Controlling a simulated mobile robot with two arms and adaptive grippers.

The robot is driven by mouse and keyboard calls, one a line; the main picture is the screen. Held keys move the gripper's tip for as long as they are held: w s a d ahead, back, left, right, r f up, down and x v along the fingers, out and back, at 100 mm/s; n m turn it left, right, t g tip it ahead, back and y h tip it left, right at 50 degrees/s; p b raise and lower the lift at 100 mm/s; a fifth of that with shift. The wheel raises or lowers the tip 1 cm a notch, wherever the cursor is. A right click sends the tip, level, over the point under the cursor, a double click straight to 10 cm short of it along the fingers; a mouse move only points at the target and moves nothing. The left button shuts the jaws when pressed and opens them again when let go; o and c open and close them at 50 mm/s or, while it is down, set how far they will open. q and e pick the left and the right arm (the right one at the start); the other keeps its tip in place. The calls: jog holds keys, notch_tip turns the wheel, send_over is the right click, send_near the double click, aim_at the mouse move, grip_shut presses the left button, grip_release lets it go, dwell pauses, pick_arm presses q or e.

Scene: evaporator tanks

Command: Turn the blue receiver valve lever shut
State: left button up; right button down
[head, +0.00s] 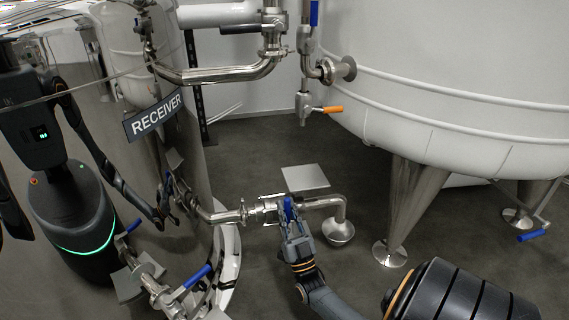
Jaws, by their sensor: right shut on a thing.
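The blue receiver valve lever (288,203) is on a steel valve (268,208) in the horizontal outlet pipe low beside the polished receiver tank. My right gripper (290,212) comes up from the bottom right and is shut on this lever. The fingers hide part of the lever, so its exact angle to the pipe is hard to tell. The RECEIVER sign (156,114) is on the tank above. My left gripper does not show directly.
The polished tank mirrors my body and an arm. Another blue lever (197,276) is on piping at lower left. The pipe bends down to a floor drain funnel (338,233) on the right. A large white tank (450,90) on steel legs (411,205) fills the right.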

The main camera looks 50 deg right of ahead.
jog(key=shift+d, duration=0.1)
jog(key=c, duration=1.3)
grip_release()
notch_tip(320, 180, up, 10)
jog(key=shift+f, duration=0.1)
